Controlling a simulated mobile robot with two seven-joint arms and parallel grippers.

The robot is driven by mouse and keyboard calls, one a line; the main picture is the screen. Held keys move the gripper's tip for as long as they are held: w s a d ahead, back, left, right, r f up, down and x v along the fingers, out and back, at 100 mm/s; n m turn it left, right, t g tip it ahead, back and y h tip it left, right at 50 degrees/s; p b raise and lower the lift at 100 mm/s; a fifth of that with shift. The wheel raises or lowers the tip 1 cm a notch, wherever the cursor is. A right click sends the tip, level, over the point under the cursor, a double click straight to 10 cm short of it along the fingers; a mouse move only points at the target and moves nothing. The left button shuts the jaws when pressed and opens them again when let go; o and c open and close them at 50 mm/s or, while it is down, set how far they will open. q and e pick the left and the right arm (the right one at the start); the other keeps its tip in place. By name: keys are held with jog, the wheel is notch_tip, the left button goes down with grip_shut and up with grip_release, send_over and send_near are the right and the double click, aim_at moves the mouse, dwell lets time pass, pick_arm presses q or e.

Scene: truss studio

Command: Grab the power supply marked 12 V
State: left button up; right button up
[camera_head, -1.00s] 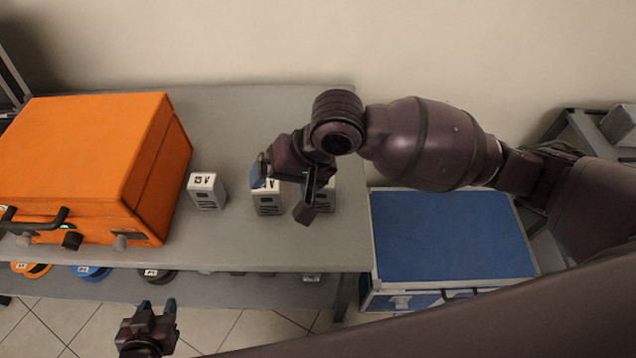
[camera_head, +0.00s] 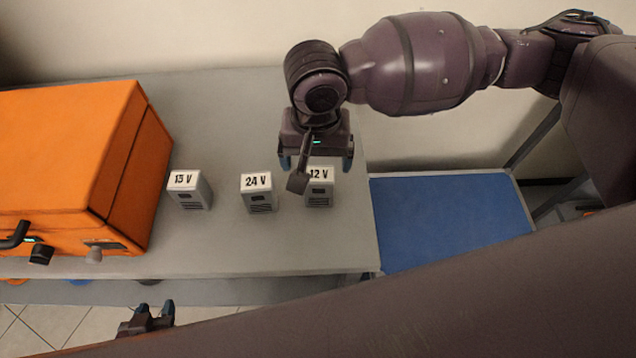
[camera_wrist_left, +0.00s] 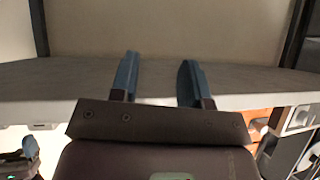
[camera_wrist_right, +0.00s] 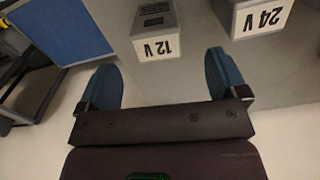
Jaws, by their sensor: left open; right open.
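The power supply marked 12 V (camera_head: 319,189) is a small grey-white box standing upright at the right end of the grey bench, partly hidden by my right gripper. In the right wrist view the 12 V box (camera_wrist_right: 155,38) lies ahead, between the lines of the fingers. My right gripper (camera_head: 316,164) is open and empty, its fingers either side of the box's top in the head view; contact is not visible. The 24 V supply (camera_head: 258,193) stands left of it and also shows in the right wrist view (camera_wrist_right: 262,18). My left gripper (camera_head: 154,307) is open and empty, below the bench's front edge.
A third supply (camera_head: 189,188), its label reading like 13 V or 15 V, stands further left. A large orange case (camera_head: 75,165) fills the bench's left end. The bench top (camera_head: 225,120) behind the supplies is clear.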

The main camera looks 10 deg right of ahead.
aim_at(319, 174)
jog(key=f, duration=0.2)
jog(key=f+b, duration=0.1)
jog(key=f, duration=0.1)
jog(key=f+b, duration=0.1)
jog(key=f, duration=0.1)
jog(key=shift+w+d+f, duration=0.2)
jog(key=shift+d+f, duration=0.15)
jog(key=shift+f, duration=0.05)
jog(key=shift+r, duration=0.1)
jog(key=shift+c, duration=0.4)
jog(key=c, duration=1.1)
